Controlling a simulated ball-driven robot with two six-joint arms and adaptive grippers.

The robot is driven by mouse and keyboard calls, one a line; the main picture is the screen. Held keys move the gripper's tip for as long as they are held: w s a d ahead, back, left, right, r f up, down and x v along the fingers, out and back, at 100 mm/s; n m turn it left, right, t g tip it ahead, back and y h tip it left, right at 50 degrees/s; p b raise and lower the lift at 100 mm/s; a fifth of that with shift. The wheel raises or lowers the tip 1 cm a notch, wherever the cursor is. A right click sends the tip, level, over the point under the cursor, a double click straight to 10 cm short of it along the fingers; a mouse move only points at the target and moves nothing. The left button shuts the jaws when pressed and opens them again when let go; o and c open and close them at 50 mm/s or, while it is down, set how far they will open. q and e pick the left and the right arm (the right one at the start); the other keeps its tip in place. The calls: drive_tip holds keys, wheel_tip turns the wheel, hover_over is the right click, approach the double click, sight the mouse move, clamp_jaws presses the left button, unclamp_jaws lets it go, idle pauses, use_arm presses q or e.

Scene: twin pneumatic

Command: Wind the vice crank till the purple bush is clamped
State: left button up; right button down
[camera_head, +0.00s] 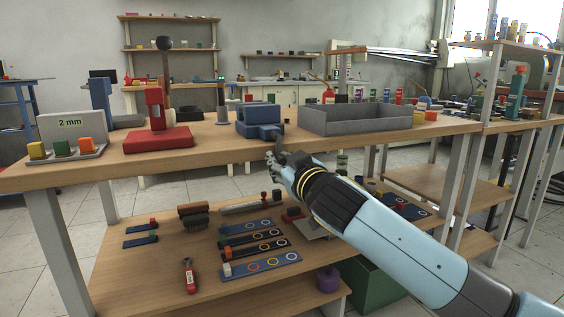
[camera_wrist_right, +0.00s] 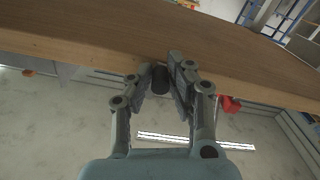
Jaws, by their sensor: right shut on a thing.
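The blue vice (camera_head: 258,115) stands near the front edge of the workbench, at the middle of the head view. My right gripper (camera_head: 276,157) is just in front of and below it, at the bench edge. In the wrist view my right gripper (camera_wrist_right: 162,80) is shut on a dark cylindrical grip, the crank handle (camera_wrist_right: 160,79). The rest of the crank is mostly hidden. I cannot make out a purple bush in the vice jaws. My left gripper is not in view.
A red press (camera_head: 157,125) stands left of the vice, and a grey tray (camera_head: 355,120) stands close on its right. A lower shelf (camera_head: 150,270) holds several tools and strips.

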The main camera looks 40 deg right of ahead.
drive_tip(key=c, duration=1.3)
unclamp_jaws()
drive_tip(key=shift+w+r, duration=0.1)
drive_tip(key=shift+o, duration=0.2)
drive_tip(key=shift+s, duration=0.3)
drive_tip(key=v, duration=1.1)
drive_tip(key=shift+s+a, duration=0.2)
drive_tip(key=shift+s, duration=0.05)
